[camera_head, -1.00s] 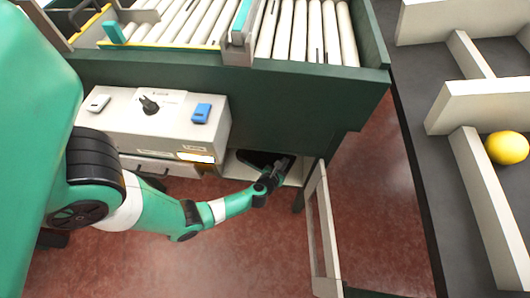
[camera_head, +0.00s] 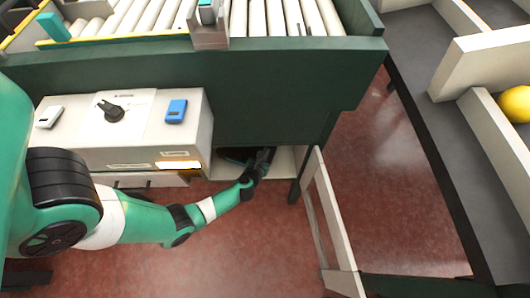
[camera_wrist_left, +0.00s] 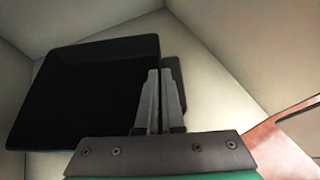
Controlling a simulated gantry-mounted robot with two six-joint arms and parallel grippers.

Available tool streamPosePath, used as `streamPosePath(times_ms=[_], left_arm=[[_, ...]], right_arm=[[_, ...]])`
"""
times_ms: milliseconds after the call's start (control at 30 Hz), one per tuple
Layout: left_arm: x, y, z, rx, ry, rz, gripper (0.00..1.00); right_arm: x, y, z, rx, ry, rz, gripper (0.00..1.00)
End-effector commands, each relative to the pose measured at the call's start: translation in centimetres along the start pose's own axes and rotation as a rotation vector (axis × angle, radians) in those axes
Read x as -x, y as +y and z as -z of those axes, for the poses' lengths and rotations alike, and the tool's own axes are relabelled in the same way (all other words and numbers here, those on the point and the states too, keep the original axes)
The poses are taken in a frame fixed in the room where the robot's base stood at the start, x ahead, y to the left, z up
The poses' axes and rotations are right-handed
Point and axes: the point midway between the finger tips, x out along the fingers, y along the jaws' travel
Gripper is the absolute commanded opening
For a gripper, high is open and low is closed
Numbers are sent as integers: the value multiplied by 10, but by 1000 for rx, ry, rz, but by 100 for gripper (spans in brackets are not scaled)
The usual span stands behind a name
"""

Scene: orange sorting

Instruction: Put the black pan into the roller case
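The black pan (camera_head: 232,155) is mostly hidden inside the low pale compartment under the dark green bench. In the left wrist view it is a dark square pan (camera_wrist_left: 90,95) with a small dark piece at its right side. My left gripper (camera_head: 267,157) reaches into this compartment. In the left wrist view its fingers (camera_wrist_left: 158,75) are close together at the pan's right edge, which lines up with the narrow gap between them. The roller case (camera_head: 270,20), with pale rollers in a green frame, is on top of the bench. My right gripper is not in view.
A white control box (camera_head: 140,130) with a black knob and a blue device (camera_head: 176,111) stands left of the compartment. A pale open panel (camera_head: 330,215) stands to its right. A grey table (camera_head: 425,110) with pale dividers and a yellow fruit (camera_head: 515,104) is at right.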

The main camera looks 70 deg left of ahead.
Motion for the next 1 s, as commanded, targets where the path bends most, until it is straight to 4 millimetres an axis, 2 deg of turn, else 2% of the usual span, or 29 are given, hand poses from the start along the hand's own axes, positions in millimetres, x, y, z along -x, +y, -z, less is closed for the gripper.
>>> streamPosePath(times_ms=[167, 367, 733, 867, 1000], left_arm=[[-2, 0, 2, -1, -1, 0, 0], [-1, 0, 2, 0, 0, 0, 34], [4, 0, -3, -1, 1, 1, 34], [28, -1, -5, -3, 2, 3, 34], [64, 0, -6, -6, 2, 4, 34]], right_arm=[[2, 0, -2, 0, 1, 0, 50], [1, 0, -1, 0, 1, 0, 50], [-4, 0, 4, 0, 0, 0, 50], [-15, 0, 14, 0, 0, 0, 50], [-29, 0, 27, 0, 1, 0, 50]])
